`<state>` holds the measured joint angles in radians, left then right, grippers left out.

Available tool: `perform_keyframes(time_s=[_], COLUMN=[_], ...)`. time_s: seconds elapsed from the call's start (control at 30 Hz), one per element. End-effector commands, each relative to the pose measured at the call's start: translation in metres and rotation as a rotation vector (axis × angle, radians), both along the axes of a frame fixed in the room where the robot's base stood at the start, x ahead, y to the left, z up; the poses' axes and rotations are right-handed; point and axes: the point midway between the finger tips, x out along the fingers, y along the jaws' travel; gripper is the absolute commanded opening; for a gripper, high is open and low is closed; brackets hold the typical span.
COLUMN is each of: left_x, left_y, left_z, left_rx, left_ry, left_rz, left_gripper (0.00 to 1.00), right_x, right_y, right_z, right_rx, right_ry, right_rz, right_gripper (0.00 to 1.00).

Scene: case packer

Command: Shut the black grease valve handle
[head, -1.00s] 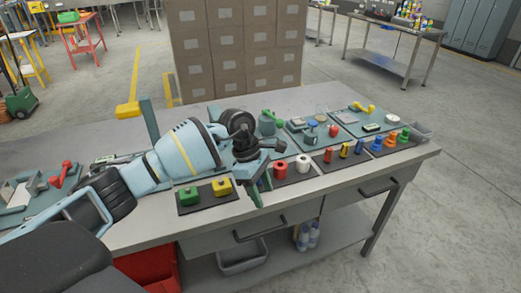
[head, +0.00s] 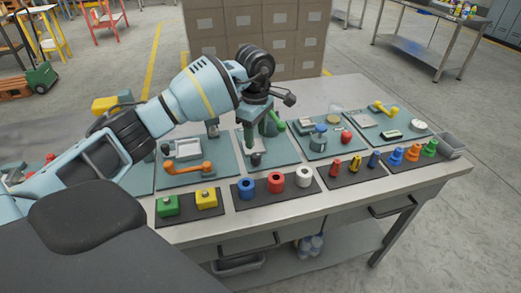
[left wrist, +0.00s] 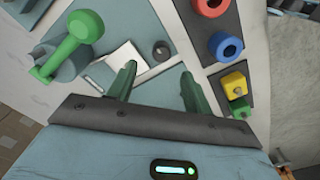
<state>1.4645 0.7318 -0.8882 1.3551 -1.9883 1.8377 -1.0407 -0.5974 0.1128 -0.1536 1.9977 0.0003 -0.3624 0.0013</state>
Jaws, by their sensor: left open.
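A dark round knob (head: 256,158) stands on a teal board (head: 245,172) just below my left gripper (head: 251,140) in the head view. It also shows in the left wrist view (left wrist: 161,50), ahead of and between the fingers. It is the nearest black handle-like part; whether it is the grease valve handle I cannot tell. My left gripper is open, its two green fingers (left wrist: 158,80) apart with nothing between them. A green lever handle (left wrist: 70,45) on a teal body lies left of the fingers in the wrist view. My right gripper is not in view.
An orange lever (head: 188,167) is on the board to the left. Red, blue and white rings (head: 275,183) stand on a black mat in front. Green and yellow blocks (head: 206,199) are at front left. A yellow lever (head: 386,108) is at the right.

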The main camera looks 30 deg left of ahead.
Motion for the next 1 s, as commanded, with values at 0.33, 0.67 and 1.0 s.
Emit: perform_keyframes(time_s=[0.33, 0.67, 1.0], left_x=[-0.001, 0.0, 0.0], left_y=[-0.001, 0.0, 0.0], left_z=[-0.038, -0.074, -0.078], left_rx=[-0.001, 0.0, 0.0], left_ry=[0.003, 0.0, -0.001], left_rz=[0.001, 0.0, 0.0], left_gripper=[0.51, 0.51, 0.51], right_x=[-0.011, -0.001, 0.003], right_y=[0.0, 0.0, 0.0], right_z=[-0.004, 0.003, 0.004], right_rx=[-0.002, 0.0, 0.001], right_ry=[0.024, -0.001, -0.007], right_rz=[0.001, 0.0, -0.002], right_gripper=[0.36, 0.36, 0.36])
